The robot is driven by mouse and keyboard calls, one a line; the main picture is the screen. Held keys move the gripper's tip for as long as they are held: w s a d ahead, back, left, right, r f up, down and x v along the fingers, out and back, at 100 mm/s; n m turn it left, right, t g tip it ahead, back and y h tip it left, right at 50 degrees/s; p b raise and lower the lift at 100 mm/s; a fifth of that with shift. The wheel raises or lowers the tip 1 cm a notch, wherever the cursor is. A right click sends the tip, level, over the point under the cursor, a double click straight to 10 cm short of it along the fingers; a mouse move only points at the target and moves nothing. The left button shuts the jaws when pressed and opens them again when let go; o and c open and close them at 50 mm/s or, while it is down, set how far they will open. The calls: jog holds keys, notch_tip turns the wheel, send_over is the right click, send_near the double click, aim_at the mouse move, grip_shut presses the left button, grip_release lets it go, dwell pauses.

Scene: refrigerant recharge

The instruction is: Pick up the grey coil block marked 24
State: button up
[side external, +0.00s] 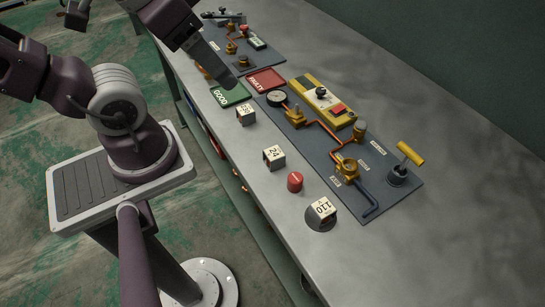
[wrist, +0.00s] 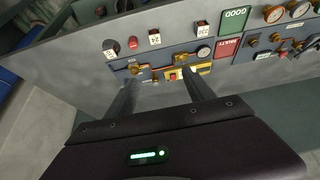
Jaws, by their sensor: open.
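The grey coil block marked 24 (side external: 274,157) stands on the bench, left of the dark panel, between two similar blocks. In the wrist view the 24 block (wrist: 154,37) lies beyond my fingertips, near the top. My gripper (wrist: 160,77) is open and empty, its two fingers spread apart. In the side view only part of my gripper shows, high at the top, well apart from the block. The fingers do not touch any block.
A block marked 220 (side external: 246,115), a red cap (side external: 295,181) and a block marked 110 (side external: 322,210) stand nearby. Green GOOD (side external: 221,99) and red FAULTY (side external: 265,80) trays lie further back. The panel carries pipes, a gauge (side external: 277,97) and a yellow lever (side external: 410,153). The bench's right side is clear.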

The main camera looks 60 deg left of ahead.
jog(key=m+g, duration=0.6)
jog(key=m, duration=1.3)
send_over(274, 152)
notch_tip(274, 152, down, 20)
jog(key=shift+w+f, duration=0.1)
jog(key=shift+f, duration=0.1)
notch_tip(274, 152, down, 7)
jog(key=shift+f, duration=0.1)
grip_shut()
